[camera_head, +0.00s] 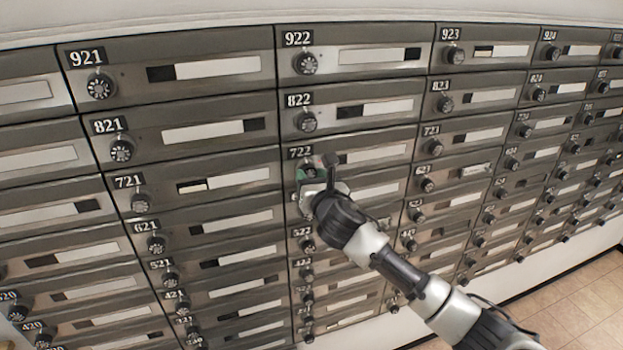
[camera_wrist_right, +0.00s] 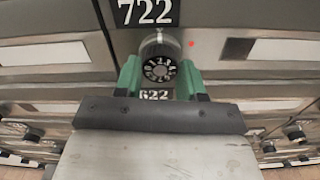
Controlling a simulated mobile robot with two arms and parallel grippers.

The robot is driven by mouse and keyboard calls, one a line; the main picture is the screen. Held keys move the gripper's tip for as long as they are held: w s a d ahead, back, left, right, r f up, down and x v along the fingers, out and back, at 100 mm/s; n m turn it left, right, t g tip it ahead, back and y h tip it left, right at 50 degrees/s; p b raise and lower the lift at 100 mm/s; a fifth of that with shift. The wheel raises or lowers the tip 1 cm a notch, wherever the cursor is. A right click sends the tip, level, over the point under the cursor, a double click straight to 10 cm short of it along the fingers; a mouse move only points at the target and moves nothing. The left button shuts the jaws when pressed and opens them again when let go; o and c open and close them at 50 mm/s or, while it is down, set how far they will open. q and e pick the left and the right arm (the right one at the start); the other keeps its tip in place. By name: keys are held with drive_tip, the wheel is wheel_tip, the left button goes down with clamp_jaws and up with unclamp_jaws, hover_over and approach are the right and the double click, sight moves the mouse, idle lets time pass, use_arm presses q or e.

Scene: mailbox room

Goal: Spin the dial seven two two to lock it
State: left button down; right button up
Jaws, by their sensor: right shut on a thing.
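The mailbox door labelled 722 (camera_head: 372,160) is in the middle of the head view. Its round black dial with white numbers (camera_wrist_right: 159,68) sits just under the 722 plate (camera_wrist_right: 148,12) in the right wrist view. My right gripper (camera_head: 315,172) reaches up to this dial from the lower right. In the right wrist view, its green fingers (camera_wrist_right: 160,78) stand on both sides of the dial and are shut on it. A small red dot (camera_wrist_right: 191,44) shows on the door to the right of the dial. My left gripper is in neither view.
Doors 822 (camera_head: 375,108) and 721 (camera_head: 230,182) are above and to the left, each with its own protruding dial. The 622 plate (camera_wrist_right: 155,95) shows below the dial. Tiled floor (camera_head: 570,305) is free at the lower right.

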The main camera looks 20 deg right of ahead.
drive_tip(key=shift+m, duration=0.3)
drive_tip(key=m, duration=0.3)
drive_tip(key=shift+m, duration=0.3)
drive_tip(key=m, duration=0.4)
drive_tip(key=shift+a+m, duration=0.1)
drive_tip(key=shift+m, duration=0.2)
drive_tip(key=m, duration=0.4)
drive_tip(key=shift+m+b, duration=0.3)
drive_tip(key=shift+b, duration=0.1)
drive_tip(key=m, duration=0.4)
drive_tip(key=shift+m, duration=0.3)
drive_tip(key=m, duration=0.4)
drive_tip(key=shift+m+b, duration=0.3)
drive_tip(key=shift+b, duration=0.1)
drive_tip(key=m, duration=0.4)
drive_tip(key=shift+r, duration=0.1)
drive_tip(key=m, duration=0.4)
drive_tip(key=shift+m, duration=2.1)
